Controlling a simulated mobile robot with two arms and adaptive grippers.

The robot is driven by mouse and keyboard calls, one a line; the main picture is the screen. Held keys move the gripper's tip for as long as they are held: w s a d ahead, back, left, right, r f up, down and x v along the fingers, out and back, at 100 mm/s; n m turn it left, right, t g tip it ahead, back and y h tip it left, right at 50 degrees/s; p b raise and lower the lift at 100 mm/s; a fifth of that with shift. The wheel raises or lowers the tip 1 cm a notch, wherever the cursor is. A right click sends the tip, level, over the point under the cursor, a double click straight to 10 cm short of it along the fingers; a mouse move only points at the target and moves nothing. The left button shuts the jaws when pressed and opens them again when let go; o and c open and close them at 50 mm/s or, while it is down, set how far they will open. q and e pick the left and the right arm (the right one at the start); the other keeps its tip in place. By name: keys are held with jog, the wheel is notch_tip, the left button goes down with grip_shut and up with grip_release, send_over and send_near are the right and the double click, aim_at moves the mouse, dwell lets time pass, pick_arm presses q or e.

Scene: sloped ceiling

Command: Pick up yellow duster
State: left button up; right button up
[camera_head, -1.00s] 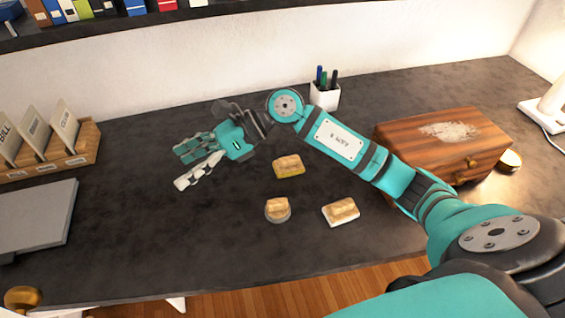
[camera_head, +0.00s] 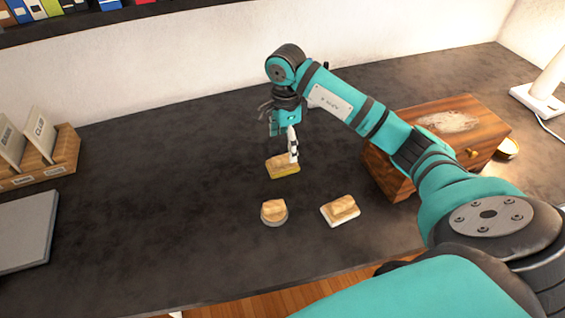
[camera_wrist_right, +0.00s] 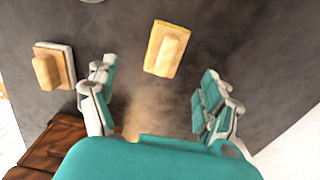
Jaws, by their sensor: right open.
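The yellow duster (camera_head: 283,168) lies on the dark desk, a wooden-topped block with a yellow edge. It also shows in the right wrist view (camera_wrist_right: 166,48), ahead of and between the spread fingers. My right gripper (camera_head: 291,152) is open and empty and points down over the duster's far right part. In the wrist view the right gripper (camera_wrist_right: 153,100) shows its two fingers wide apart, with the duster beyond them and not between the pads. My left gripper is not in view.
A round grey-edged duster (camera_head: 274,212) and a white-edged duster (camera_head: 341,211) lie nearer the desk's front edge. A wooden box (camera_head: 440,140) stands right, under my forearm. A file holder (camera_head: 48,160) and grey laptop-like slab (camera_head: 24,232) are left. The desk's left middle is clear.

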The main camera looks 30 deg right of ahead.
aim_at(282, 156)
notch_tip(282, 156, down, 3)
jog(key=shift+f, duration=0.1)
jog(key=shift+w+a+f+p, duration=0.15)
jog(key=shift+f+p, duration=0.15)
jog(key=shift+f, duration=0.6)
jog(key=shift+w+d+f+p, duration=0.1)
jog(key=shift+f+p, duration=0.15)
jog(key=shift+f, duration=0.6)
jog(key=shift+w+a+f+p, duration=0.15)
jog(key=shift+f+p, duration=0.15)
jog(key=shift+f, duration=0.6)
jog(key=c, duration=1.3)
jog(key=shift+r, duration=0.1)
notch_tip(282, 156, up, 10)
jog(key=shift+f+b, duration=0.1)
jog(key=shift+b, duration=0.7)
